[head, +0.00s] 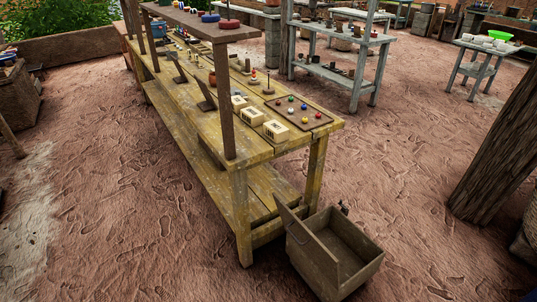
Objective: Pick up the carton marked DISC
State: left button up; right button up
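Several small pale cartons stand in a row along the wooden workbench (264,154): one at the near end (276,131), one behind it (253,117), and one farther back (239,103). Each has dark marking on it, too small to read, so I cannot tell which is marked DISC. Neither of my grippers is in view.
A dark board (297,113) with several coloured balls lies right of the cartons. A post (223,100) and raised shelf (205,22) stand along the bench's left side. An open wooden box (365,262) sits on the floor by the near end. Earth floor at left is clear.

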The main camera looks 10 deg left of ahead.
aim_at(238, 103)
jog(key=i+l+u, duration=0.2)
jog(key=l, duration=0.25)
jog(key=i+l+u, duration=0.15)
jog(key=l, duration=0.35)
jog(key=l+u, duration=0.2)
jog(key=l, duration=0.3)
jog(key=i+l+u, duration=0.2)
jog(key=l, duration=0.3)
jog(key=i+l+u, duration=0.3)
jog(key=l, duration=0.4)
jog(key=i+l+u, duration=0.25)
jog(key=l, duration=0.45)
jog(key=l+u, duration=0.3)
jog(key=l, duration=0.45)
jog(key=i+l+u, duration=0.1)
jog(key=l+u, duration=0.2)
jog(key=l, duration=0.5)
